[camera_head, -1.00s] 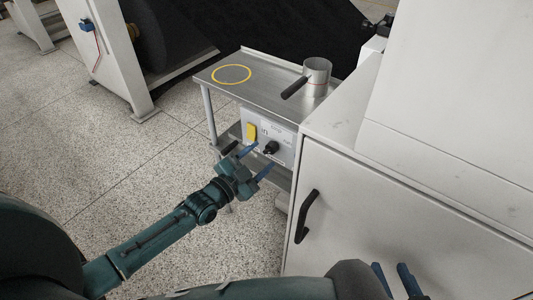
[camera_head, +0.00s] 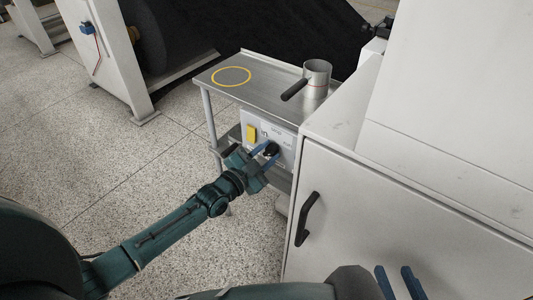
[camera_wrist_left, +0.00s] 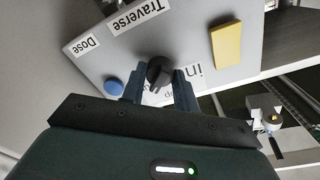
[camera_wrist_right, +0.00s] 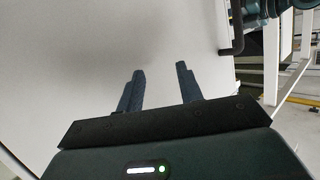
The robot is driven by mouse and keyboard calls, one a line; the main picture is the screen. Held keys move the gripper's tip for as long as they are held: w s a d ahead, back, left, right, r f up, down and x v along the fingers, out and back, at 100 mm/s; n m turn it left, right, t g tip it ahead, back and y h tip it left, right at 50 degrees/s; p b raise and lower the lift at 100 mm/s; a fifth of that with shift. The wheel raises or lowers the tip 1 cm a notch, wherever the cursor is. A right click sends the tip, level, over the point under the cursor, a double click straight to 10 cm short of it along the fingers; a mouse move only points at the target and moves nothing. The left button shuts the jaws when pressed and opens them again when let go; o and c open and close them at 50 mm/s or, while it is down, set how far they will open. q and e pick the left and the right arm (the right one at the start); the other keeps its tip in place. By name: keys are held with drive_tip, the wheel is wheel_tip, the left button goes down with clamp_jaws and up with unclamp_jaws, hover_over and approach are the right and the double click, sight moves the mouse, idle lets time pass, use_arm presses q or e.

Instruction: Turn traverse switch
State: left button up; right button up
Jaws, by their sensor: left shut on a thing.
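The traverse switch is a black rotary knob (camera_wrist_left: 158,72) on a grey control panel (camera_wrist_left: 195,35) under the steel table. In the left wrist view it sits below the "Traverse" label (camera_wrist_left: 137,16). My left gripper (camera_wrist_left: 160,84) has its blue fingers on either side of the knob and is shut on it. The head view also shows my left gripper (camera_head: 268,158) at the knob, partly covering the panel. My right gripper (camera_wrist_right: 160,80) is open and empty in front of a pale cabinet surface.
A yellow block (camera_wrist_left: 226,45) and a blue button (camera_wrist_left: 113,88) are on the panel near the knob. A metal pot (camera_head: 317,76) with a black handle stands on the steel table (camera_head: 262,72). A white cabinet (camera_head: 385,225) with a black handle (camera_head: 307,218) stands to the right.

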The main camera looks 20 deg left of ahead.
use_arm(q)
drive_tip(key=shift+c, duration=1.2)
drive_tip(key=shift+n, duration=0.4)
drive_tip(key=n, duration=0.3)
drive_tip(key=shift+n, duration=0.3)
drive_tip(key=n, duration=0.5)
drive_tip(key=shift+f+n+t, duration=0.15)
drive_tip(key=shift+n+t, duration=0.15)
drive_tip(key=shift+t, duration=0.1)
drive_tip(key=o, duration=1)
drive_tip(key=shift+s, duration=0.1)
